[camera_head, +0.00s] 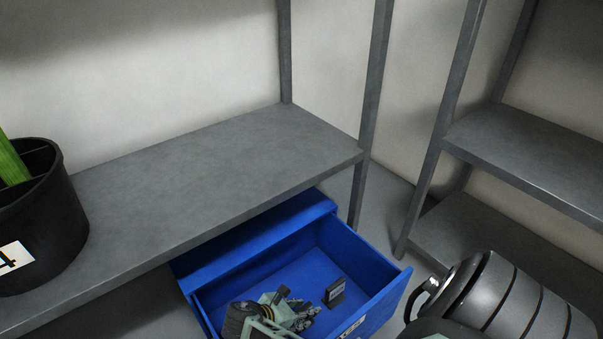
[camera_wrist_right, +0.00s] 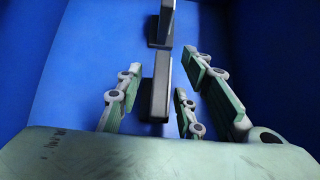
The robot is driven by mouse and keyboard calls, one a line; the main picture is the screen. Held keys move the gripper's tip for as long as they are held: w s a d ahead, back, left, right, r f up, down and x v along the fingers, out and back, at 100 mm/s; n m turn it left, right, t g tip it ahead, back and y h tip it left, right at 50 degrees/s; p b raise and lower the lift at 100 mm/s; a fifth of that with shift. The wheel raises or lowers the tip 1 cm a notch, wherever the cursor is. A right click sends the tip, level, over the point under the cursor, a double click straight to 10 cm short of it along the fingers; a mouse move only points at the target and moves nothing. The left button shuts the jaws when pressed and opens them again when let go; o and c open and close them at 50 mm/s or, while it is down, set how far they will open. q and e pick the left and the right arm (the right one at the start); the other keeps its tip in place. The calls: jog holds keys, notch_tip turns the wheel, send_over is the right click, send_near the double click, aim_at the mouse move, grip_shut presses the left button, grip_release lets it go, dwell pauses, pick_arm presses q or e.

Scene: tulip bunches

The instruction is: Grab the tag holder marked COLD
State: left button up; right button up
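Two dark, upright tag holders stand in the open blue drawer (camera_head: 300,275). In the right wrist view, the nearer tag holder (camera_wrist_right: 155,90) stands between my gripper's fingers, seen edge-on, and the farther tag holder (camera_wrist_right: 164,22) is just beyond it. In the head view, one tag holder (camera_head: 335,292) shows a small pale label to the right of my right gripper (camera_head: 294,308). The lettering is too small to read, so I cannot tell which is COLD. My right gripper (camera_wrist_right: 163,65) is open, low inside the drawer, with gaps beside the nearer holder. My left gripper is not in view.
A grey shelf (camera_head: 220,175) overhangs the back of the drawer. A black pot (camera_head: 45,235) with a green stem and a "4" label stands on the shelf's left end. Metal posts (camera_head: 370,110) and another shelf unit (camera_head: 530,155) stand to the right.

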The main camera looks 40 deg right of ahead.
jog(key=shift+c, duration=0.3)
grip_shut()
jog(key=shift+r, duration=0.1)
